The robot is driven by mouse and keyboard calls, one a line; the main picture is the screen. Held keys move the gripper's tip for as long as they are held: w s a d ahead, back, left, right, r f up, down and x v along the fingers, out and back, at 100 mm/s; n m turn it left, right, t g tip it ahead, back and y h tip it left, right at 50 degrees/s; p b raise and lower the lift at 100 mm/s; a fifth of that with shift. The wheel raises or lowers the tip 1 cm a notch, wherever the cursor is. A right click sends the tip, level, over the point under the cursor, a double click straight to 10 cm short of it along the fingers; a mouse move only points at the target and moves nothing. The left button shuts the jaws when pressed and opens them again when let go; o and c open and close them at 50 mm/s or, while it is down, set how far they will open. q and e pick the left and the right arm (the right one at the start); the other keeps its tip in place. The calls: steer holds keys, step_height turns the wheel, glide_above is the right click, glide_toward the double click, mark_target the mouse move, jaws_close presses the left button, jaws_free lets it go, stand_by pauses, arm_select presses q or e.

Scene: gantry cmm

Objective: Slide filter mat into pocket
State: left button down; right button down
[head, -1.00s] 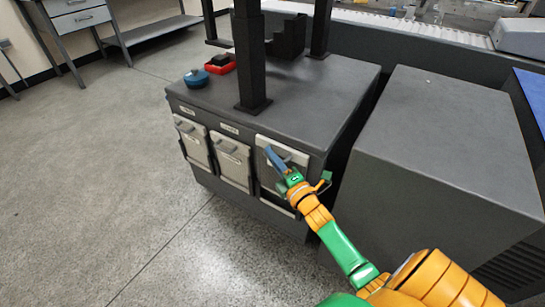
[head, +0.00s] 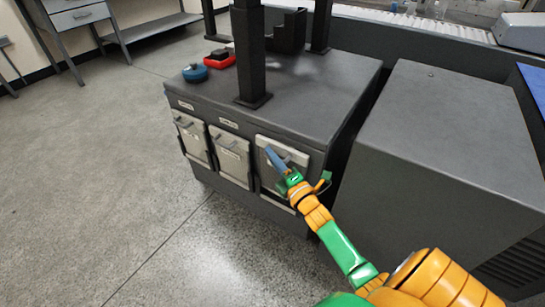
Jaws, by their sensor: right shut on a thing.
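My right gripper (head: 291,180) reaches in from the lower right and is shut on a narrow blue piece (head: 274,159), which looks like the filter mat seen nearly edge-on. The blue piece slants up and left from the gripper, in front of the rightmost light grey front panel (head: 297,155) of the dark cabinet. That panel has a handle and a frame, and it may be the pocket. I cannot tell whether the mat touches it or has entered an opening. The gripper hides part of the panel. My left gripper is not in view.
The dark cabinet (head: 322,100) has two more light grey fronts (head: 193,138) to the left. A blue round object (head: 195,73) and a red tray (head: 220,59) sit on its top near dark posts. A large grey box (head: 440,130) stands close on the right.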

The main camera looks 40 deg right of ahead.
steer(key=shift+f+b, duration=0.6)
steer(key=shift+f, duration=0.2)
step_height(320, 180, down, 2)
steer(key=shift+f+b, duration=0.2)
steer(key=shift+b, duration=0.95)
steer(key=c, duration=0.8)
jaws_free()
